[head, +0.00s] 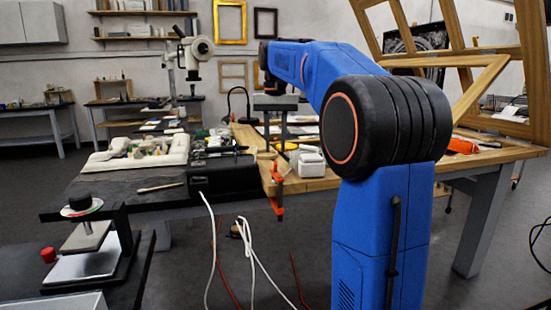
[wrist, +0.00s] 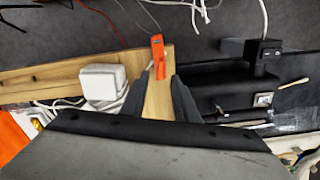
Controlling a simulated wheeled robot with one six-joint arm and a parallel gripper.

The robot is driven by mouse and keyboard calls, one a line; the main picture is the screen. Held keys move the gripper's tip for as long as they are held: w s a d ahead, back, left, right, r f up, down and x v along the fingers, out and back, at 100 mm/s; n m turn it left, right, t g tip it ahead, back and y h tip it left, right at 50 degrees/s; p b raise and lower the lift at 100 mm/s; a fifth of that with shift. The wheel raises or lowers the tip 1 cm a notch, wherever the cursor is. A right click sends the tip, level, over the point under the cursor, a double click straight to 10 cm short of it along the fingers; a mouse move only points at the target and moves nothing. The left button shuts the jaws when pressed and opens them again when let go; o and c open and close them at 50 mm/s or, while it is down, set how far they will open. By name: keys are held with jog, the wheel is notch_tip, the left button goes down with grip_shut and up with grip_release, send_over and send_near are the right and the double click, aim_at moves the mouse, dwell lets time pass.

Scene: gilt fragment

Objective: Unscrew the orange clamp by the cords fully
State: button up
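The orange clamp (head: 277,195) grips the front edge of the wooden table (head: 338,184), close to white cords (head: 209,245) hanging toward the floor. In the wrist view the clamp (wrist: 157,57) sits at the end of the wooden strip, beyond my fingertips and roughly in line with the gap between them. My gripper (wrist: 157,85) is open, with its dark fingers apart and nothing between them. It is above the tabletop, short of the clamp and not visibly touching it. In the head view the fingers cannot be made out clearly.
A white box (head: 307,160) stands beside the clamp's side of the table, also seen in the wrist view (wrist: 103,83). A black case (head: 224,176) lies left of the clamp. Wooden frames (head: 470,90) stand at the right. Red cords hang below the edge.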

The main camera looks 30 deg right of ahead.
aim_at(275, 162)
jog(key=shift+f, duration=2.5)
jog(key=shift+c, duration=0.3)
grip_shut()
